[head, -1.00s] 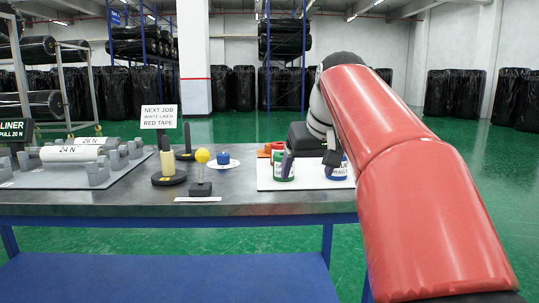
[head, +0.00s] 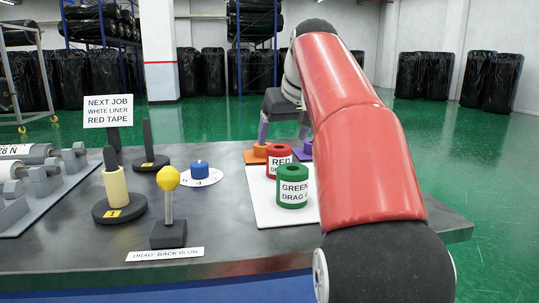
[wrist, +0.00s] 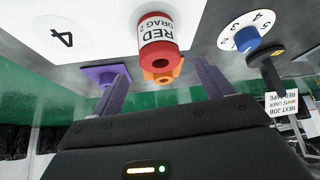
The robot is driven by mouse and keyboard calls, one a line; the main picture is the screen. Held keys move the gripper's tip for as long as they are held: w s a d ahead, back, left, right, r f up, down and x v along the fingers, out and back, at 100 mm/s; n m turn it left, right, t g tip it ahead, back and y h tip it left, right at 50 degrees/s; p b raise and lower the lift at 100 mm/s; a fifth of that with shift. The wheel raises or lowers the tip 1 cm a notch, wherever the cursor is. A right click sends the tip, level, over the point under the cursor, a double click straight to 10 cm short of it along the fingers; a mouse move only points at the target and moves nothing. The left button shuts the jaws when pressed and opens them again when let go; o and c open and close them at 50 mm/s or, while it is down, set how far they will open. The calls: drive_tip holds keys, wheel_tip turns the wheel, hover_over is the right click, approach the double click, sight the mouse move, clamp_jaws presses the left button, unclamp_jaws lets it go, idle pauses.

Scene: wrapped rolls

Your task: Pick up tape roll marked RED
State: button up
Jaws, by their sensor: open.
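The red tape roll (head: 272,162) stands upright on a white board (head: 265,207), partly behind the green roll (head: 292,192), whose label reads GREEN DRAG 4. The wrist view shows the red roll (wrist: 156,42) with its RED DRAG 2 label, centred ahead of my fingers. My gripper (head: 283,141) is open and empty, with purple fingers just behind the red roll in the head view. In the wrist view my gripper (wrist: 162,67) has one finger to either side of the roll, apart from it.
An orange piece (wrist: 163,72) and a purple piece (wrist: 100,75) are close to my fingers. Left of the board are a blue knob on a dial (head: 200,169), a yellow-topped post (head: 168,182), spindles (head: 116,190) and a job sign (head: 108,110). My arm covers the board's right part.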

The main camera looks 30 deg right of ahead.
sight(277, 155)
drive_tip(key=shift+w+f, duration=0.3)
drive_tip(key=b+x, duration=0.1)
drive_tip(key=x, duration=0.6)
drive_tip(key=shift+s+f+b, duration=0.1)
drive_tip(key=shift+s+b, duration=0.15)
drive_tip(key=shift+b, duration=0.1)
drive_tip(key=c, duration=1.2)
